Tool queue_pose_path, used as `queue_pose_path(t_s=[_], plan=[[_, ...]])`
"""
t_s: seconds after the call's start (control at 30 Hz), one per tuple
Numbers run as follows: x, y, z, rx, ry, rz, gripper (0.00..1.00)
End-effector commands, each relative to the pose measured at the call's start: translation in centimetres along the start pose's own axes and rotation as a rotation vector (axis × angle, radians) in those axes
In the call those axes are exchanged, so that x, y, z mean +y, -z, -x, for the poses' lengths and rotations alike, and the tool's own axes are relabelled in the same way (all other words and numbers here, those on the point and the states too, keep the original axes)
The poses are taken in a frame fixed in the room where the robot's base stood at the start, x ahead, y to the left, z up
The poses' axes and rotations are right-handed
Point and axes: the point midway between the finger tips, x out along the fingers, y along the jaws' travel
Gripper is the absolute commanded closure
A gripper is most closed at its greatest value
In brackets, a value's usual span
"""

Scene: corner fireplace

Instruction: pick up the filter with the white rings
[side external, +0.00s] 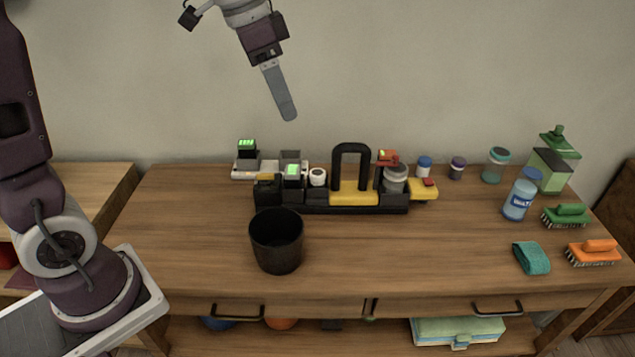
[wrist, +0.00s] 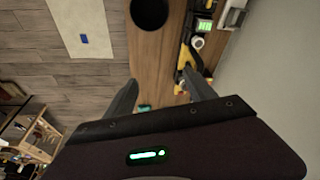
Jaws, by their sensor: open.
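A small white-ringed piece with a dark middle (side external: 317,177) sits in the black caddy (side external: 385,209) and looks like the filter. It also shows in the wrist view (wrist: 197,42), beside a green-lit device. I cannot tell its rings apart at this size. My gripper (side external: 288,116) is high above the back of the table, well above the caddy and apart from everything. In the wrist view its two fingers (wrist: 161,80) are spread with nothing held between them. The side view shows the fingers overlapped as one.
A dark bin (side external: 277,245) stands in front of the caddy's left part. The caddy's tall black handle (side external: 350,163) rises right of the white-ringed piece. Bottles, jars, two brushes and a teal sponge (side external: 531,258) occupy the right side. The table's front middle is clear.

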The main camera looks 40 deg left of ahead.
Motion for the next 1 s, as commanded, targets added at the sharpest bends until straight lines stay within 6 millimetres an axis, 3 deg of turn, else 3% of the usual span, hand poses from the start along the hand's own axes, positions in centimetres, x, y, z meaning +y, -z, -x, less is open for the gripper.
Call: queue_pose_path(t_s=[0.03, 0.1, 0.2, 0.3, 0.4, 0.83, 1.0], plan=[[-3.0, 1.6, -2.9, -0.034, -0.02, -0.064, 0.36], [-7.0, 3.4, -7.3, -0.069, -0.047, -0.189, 0.36], [-11.6, 4.3, -14.1, -0.114, -0.085, -0.373, 0.36], [-14.3, 4.0, -19.7, -0.144, -0.122, -0.531, 0.36], [-15.6, 3.5, -23.2, -0.159, -0.146, -0.633, 0.36], [-14.6, 2.0, -30.1, -0.165, -0.161, -0.678, 0.36], [-14.6, 1.8, -31.4, -0.163, -0.158, -0.678, 0.36]])
